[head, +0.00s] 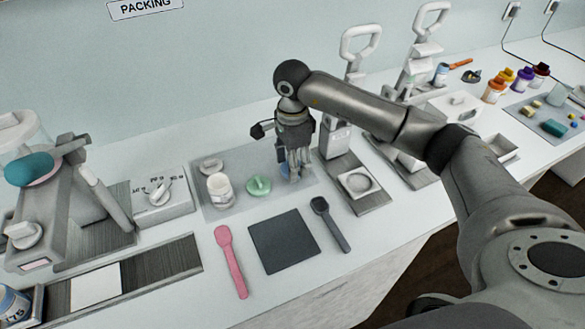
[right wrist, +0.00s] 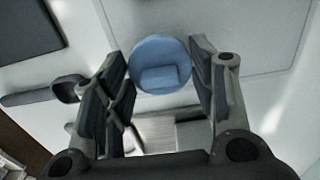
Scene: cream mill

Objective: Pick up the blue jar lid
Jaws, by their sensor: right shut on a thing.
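The blue jar lid (right wrist: 160,62) is round with a raised block handle. It sits between the two fingertips of my right gripper (right wrist: 160,72), which is shut on it from both sides. In the head view my right gripper (head: 293,168) points down over the right end of a grey mat (head: 230,203), and its fingers mostly hide the lid. I cannot tell whether the lid touches the mat or is just above it. My left gripper does not show.
A green lid (head: 258,187) and a white jar (head: 220,190) stand left of my right gripper on the mat. A pink spatula (head: 231,262), a dark square plate (head: 283,241) and a dark spatula (head: 330,223) lie in front. A scale-like device (head: 357,183) stands close on the right.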

